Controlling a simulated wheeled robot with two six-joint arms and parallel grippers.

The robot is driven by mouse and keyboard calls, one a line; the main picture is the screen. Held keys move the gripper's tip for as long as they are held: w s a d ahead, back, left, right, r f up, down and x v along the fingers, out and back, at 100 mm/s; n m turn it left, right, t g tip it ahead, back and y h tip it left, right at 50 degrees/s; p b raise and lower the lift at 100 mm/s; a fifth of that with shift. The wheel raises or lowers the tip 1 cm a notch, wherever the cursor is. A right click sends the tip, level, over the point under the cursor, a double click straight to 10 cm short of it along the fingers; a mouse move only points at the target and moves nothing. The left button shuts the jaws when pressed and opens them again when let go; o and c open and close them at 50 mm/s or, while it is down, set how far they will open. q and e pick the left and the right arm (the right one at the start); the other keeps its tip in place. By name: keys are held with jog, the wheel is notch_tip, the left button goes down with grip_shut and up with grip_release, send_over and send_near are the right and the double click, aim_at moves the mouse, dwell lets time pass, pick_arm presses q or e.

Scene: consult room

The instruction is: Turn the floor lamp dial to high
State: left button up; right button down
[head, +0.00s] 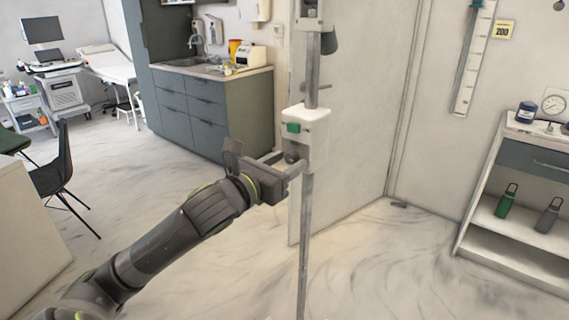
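The floor lamp's upright grey pole (304,225) stands in the middle of the head view. It carries a white control box (317,122) with a small green panel (293,128) on its front. A dark round dial (291,157) sits at the lower part of the box. My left gripper (292,162) is at the dial, with its two fingers apart on either side of it. I cannot make out any firm contact. The dial's marking is too small to read. My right gripper is not in the view.
A door (350,130) stands behind the pole. A grey-green cabinet with a sink (190,64) is at the back. A white shelf unit (515,255) with bottles is at the right. A dark chair (64,172) is at the left. The floor around the pole is clear.

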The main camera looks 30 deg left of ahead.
pick_arm(q)
jog(key=shift+s+a, duration=0.1)
jog(key=shift+s, duration=0.55)
jog(key=s+a+p, duration=0.1)
jog(key=s+p, duration=1.2)
jog(key=s, duration=0.3)
jog(key=shift+a, duration=0.1)
dwell(0.5)
